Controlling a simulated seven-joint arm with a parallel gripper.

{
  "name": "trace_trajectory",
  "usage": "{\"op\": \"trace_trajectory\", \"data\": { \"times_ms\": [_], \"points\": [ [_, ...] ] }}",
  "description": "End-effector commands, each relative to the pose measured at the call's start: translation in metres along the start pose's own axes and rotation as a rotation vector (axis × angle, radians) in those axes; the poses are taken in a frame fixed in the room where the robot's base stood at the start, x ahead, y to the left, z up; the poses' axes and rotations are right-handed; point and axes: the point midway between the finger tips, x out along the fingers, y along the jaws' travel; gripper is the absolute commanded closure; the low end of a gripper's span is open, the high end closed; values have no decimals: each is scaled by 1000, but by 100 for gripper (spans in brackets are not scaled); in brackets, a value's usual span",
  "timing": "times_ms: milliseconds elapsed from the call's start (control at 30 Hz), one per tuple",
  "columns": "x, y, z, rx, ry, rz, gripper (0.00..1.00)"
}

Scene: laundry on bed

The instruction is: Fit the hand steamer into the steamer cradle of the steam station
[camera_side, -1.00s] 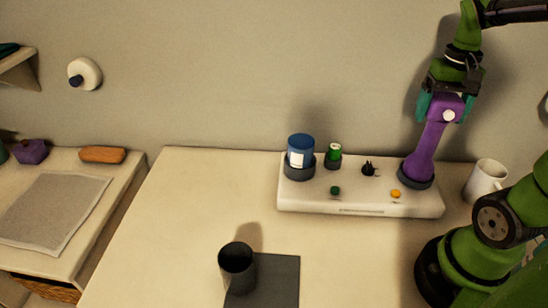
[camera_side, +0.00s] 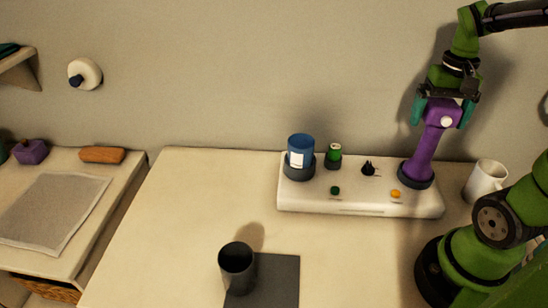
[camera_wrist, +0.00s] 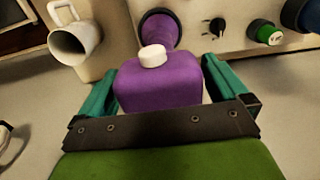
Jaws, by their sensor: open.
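The purple hand steamer (camera_side: 426,150) stands upright with its lower end in the dark ring of the steamer cradle (camera_side: 416,182), at the right end of the white steam station (camera_side: 360,207). My gripper (camera_side: 444,112) is at the steamer's head, its teal fingers on either side. In the wrist view the fingers of my gripper (camera_wrist: 155,85) are open, with gaps beside the purple steamer (camera_wrist: 158,88) and its white knob. The dark cradle ring (camera_wrist: 158,14) shows around the steamer's far end. How deep the steamer sits is hidden.
A white mug (camera_side: 485,181) stands close right of the station. The table's left-middle is clear.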

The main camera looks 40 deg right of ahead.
Motion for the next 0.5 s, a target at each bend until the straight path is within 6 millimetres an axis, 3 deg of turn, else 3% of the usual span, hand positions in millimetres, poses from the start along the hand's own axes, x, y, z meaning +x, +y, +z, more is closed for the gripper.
{"op": "trace_trajectory", "data": {
  "times_ms": [167, 500],
  "points": [
    [-21, 0, -1, -2, 7, -1, 0],
    [-103, 0, -1, -1, 9, -1, 0]
  ]
}}
